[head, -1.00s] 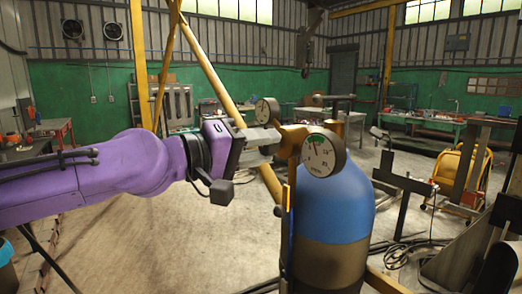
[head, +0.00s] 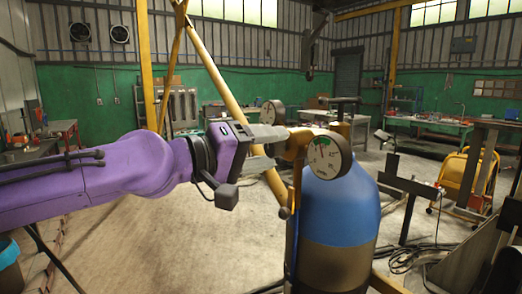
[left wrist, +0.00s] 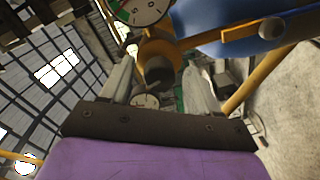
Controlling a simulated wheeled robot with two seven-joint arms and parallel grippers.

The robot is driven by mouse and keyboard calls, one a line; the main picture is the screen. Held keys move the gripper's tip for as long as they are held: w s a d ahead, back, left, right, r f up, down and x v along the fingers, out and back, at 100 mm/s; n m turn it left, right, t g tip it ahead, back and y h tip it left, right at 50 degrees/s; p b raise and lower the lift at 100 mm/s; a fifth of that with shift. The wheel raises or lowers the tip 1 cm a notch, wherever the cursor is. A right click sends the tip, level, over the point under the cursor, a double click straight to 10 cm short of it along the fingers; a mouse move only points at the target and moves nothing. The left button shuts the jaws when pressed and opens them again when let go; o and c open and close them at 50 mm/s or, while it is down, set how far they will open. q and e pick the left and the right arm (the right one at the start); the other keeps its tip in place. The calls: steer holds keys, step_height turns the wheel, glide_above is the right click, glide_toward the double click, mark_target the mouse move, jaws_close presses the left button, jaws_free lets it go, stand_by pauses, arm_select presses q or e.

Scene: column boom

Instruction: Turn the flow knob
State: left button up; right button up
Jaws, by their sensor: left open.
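The blue-topped gas cylinder (head: 340,215) stands upright right of centre in the head view. A brass regulator (head: 297,143) sits on top, with a front gauge (head: 328,156) and a rear gauge (head: 272,112). My left gripper (head: 280,147) comes in from the left at the regulator's left side, fingers open. In the left wrist view, the dark round end of a knob (left wrist: 160,70) on the brass body lies between the two fingers of the left gripper (left wrist: 160,60). I cannot tell if either finger touches it. My right gripper is in neither view.
A yellow slanted pole (head: 215,75) stands behind my left arm. A dark metal stand (head: 408,190) and a yellow cart (head: 468,180) are to the right. Cables (head: 405,258) lie on the floor there. The floor (head: 170,240) left of the cylinder is mostly clear.

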arm_select(q)
steer(key=shift+s+a, duration=0.2)
steer(key=shift+a, duration=0.15)
steer(key=b+v, duration=0.2)
steer(key=v, duration=0.2)
steer(key=shift+f, duration=0.15)
steer(key=p, duration=0.2)
glide_toward(269, 150)
steer(key=shift+s+a, duration=0.35)
steer(key=shift+a, duration=0.1)
